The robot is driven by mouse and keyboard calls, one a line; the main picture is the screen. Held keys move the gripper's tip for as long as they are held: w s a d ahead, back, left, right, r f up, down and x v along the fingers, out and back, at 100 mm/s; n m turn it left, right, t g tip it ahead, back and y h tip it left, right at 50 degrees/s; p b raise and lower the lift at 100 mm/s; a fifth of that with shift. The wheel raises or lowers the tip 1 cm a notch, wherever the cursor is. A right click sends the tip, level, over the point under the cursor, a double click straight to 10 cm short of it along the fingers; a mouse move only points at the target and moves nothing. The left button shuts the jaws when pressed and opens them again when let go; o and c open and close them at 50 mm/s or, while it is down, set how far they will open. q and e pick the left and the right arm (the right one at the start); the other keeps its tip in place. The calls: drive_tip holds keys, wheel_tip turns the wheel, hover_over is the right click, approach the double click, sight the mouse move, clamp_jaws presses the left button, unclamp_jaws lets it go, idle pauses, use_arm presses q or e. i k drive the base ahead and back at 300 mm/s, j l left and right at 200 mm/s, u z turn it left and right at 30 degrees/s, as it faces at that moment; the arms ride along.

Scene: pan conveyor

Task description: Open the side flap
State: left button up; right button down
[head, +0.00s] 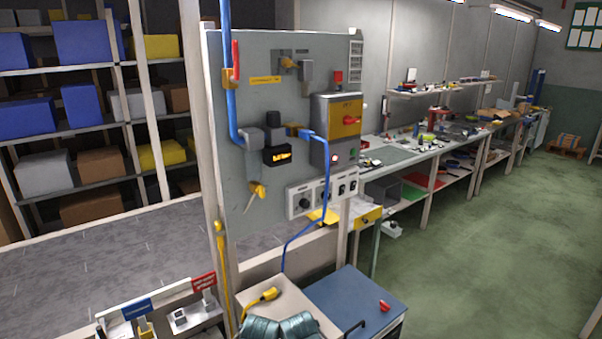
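No part that I can surely call the side flap stands out. A grey upright panel (225,180) in the middle of the head view carries several devices. A grey box (322,110) at its right edge has a yellow front plate (346,117) with a red handle and a lit red lamp below. A black unit with a yellow display (280,156) sits left of it. A yellow part (258,190) hangs lower on the panel. Neither of my grippers shows in the head view.
A blue-topped cabinet (345,297) and a box top with teal items (262,328) stand below the panel. A grey belt-like surface (90,270) lies left, before shelves with bins. The green floor (490,250) is clear.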

sight(371, 216)
drive_tip(key=i+l+u, duration=0.1)
drive_tip(key=l, duration=0.85)
drive_tip(key=i+l, duration=0.25)
drive_tip(key=l, duration=0.7)
drive_tip(key=i+l+u, duration=0.15)
drive_tip(key=l, duration=0.8)
drive_tip(key=i+l+u, duration=0.1)
drive_tip(key=l, duration=0.85)
drive_tip(key=i+l, duration=0.1)
drive_tip(key=l, duration=0.9)
drive_tip(key=u, duration=0.05)
